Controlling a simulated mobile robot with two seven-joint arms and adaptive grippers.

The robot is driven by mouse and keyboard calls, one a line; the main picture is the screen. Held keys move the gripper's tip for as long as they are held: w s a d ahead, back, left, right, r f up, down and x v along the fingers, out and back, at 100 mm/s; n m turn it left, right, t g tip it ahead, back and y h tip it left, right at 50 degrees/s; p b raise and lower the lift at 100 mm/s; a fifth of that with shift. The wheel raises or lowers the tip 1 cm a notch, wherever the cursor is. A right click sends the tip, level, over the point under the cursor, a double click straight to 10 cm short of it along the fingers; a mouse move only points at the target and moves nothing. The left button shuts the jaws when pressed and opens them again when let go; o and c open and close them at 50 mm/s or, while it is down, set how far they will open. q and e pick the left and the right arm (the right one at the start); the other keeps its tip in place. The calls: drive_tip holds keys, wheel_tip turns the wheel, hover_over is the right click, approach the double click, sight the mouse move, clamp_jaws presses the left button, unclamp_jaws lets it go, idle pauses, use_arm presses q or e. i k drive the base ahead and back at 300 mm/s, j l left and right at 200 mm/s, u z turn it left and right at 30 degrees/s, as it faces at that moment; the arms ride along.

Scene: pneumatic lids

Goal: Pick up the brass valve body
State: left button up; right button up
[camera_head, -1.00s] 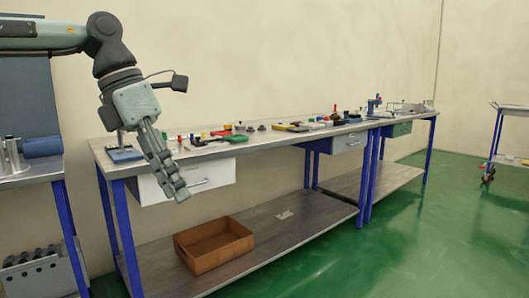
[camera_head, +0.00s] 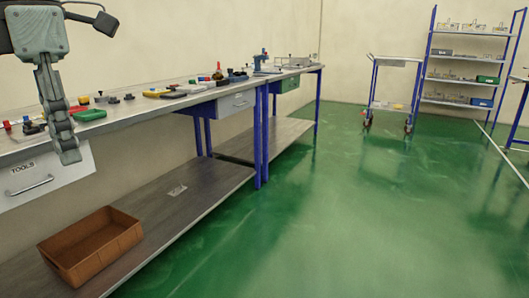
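No brass valve body can be made out; the items on the workbench (camera_head: 150,121) are too small to tell apart surely. My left gripper (camera_head: 66,152) hangs down at the far left, in front of the bench's front edge and the drawer marked TOOLS (camera_head: 45,178). Its fingers look close together, and nothing shows between them, but I cannot tell whether they are fully shut. It hides part of the bench top. My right gripper is out of view.
A brown crate (camera_head: 118,243) sits on the bench's lower shelf. A wheeled cart (camera_head: 397,107) and a blue-post shelf rack (camera_head: 463,58) stand at the back right. A red-capped item (camera_head: 218,70) and a blue vise-like tool (camera_head: 263,60) are on the benches. Green floor is clear in the middle.

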sight(217, 75)
drive_tip(key=i, duration=3.5)
drive_tip(key=i+u, duration=0.15)
drive_tip(key=i, duration=0.25)
drive_tip(key=i+l+u, duration=0.2)
drive_tip(key=i, duration=0.25)
drive_tip(key=i+l+u, duration=0.15)
drive_tip(key=i, duration=0.25)
